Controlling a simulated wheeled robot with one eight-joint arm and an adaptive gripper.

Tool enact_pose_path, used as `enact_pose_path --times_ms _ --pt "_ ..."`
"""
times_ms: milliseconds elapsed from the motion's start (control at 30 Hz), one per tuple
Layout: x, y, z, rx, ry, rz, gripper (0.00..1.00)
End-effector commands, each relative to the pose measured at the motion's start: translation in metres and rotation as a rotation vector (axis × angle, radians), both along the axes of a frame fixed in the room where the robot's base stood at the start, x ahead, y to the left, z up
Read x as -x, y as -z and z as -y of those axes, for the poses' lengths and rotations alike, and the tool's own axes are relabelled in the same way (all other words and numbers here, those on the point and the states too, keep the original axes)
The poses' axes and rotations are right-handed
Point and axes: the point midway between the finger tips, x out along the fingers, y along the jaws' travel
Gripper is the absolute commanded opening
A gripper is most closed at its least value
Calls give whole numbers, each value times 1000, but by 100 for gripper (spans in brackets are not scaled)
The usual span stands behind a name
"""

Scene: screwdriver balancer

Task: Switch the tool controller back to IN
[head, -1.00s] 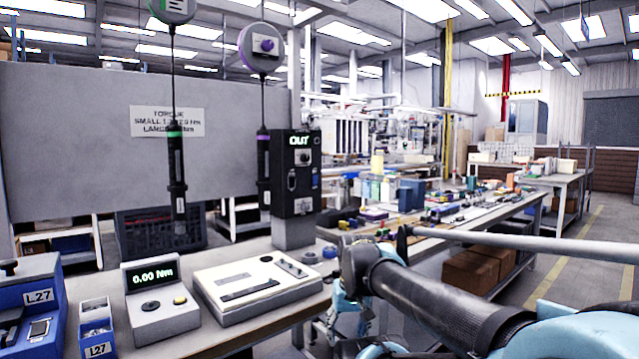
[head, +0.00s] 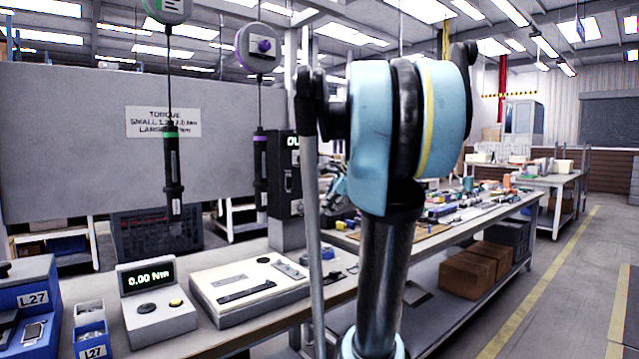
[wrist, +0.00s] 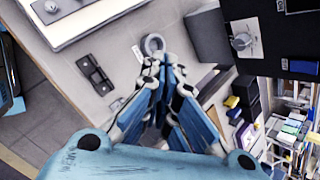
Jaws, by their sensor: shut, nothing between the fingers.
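The tool controller (head: 284,185) is a black box on a grey post on the bench. My arm hides its right part in the head view, and only the start of its green display text shows. In the wrist view the controller (wrist: 275,58) is at the upper right, with a grey plate carrying a round knob-like switch (wrist: 242,41). My gripper (wrist: 164,66) is shut and empty, over the bench to the left of the controller and apart from it. The gripper itself is hidden in the head view.
Two screwdrivers, green-banded (head: 173,170) and purple-banded (head: 261,170), hang from balancers left of the controller. A torque meter (head: 152,300) reading 0.00 Nm and a white tray (head: 225,312) stand on the bench. A grey ring (wrist: 152,44) lies near my fingertips.

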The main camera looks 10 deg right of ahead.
Motion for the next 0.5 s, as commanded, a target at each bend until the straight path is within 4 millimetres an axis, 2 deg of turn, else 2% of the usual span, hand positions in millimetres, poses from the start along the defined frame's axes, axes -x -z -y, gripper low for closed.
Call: enact_pose_path --times_ms 33,100,300,500 --pt "-17 -14 7 -54 68 -7 0" --pt "-38 -31 16 -134 165 -20 0" --pt "-94 -76 43 -368 423 -59 0" --pt "-131 -106 66 -543 596 -93 0"
